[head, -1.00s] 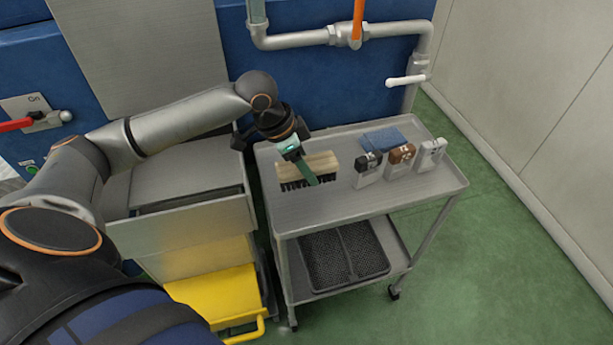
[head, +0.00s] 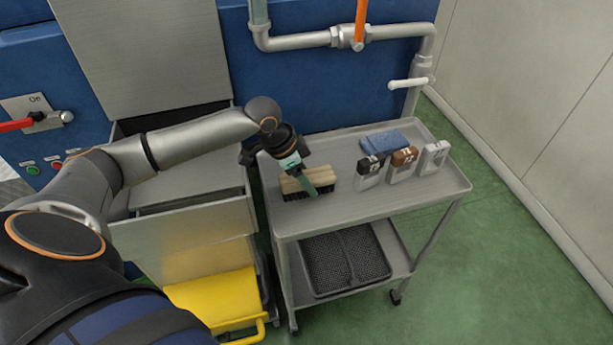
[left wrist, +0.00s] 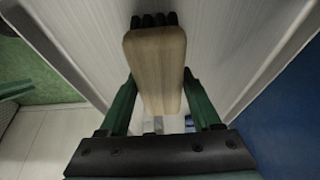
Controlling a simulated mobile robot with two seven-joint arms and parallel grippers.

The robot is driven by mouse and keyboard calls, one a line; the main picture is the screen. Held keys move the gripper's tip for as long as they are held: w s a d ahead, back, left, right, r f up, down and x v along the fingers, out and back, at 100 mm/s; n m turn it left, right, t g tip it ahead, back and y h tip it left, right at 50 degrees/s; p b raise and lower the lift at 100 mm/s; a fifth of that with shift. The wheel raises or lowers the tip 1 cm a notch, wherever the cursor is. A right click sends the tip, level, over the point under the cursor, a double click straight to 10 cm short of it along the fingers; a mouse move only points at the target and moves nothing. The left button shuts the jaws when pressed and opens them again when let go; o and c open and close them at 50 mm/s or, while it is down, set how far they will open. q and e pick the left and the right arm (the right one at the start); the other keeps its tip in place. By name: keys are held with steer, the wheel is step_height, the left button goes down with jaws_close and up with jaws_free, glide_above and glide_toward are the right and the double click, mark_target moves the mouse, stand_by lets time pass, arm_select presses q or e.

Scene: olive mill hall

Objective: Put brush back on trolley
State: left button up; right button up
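The brush (head: 292,185) has a pale wooden block and dark bristles pointing down. It is at the left end of the trolley's (head: 375,204) grey top tray. The bristles seem to be at the tray surface, but I cannot tell for sure if they touch it. My left gripper (head: 312,183) comes from above with its green fingers on both sides of the block. In the left wrist view the wooden block (left wrist: 155,70) sits between the two fingertips (left wrist: 159,80), which press against its sides. My right gripper is not in view.
On the tray, right of the brush, are a folded blue cloth (head: 384,141) and three small labelled packs (head: 403,163). A dark mesh tray (head: 345,262) lies on the lower shelf. An open steel bin (head: 190,225) stands left of the trolley. Pipes run behind.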

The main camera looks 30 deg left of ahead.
arm_select(q)
steer(key=o, duration=0.4)
steer(key=shift+r, duration=0.1)
steer(key=p+v, duration=0.1)
steer(key=v, duration=1.1)
steer(key=shift+r, duration=0.1)
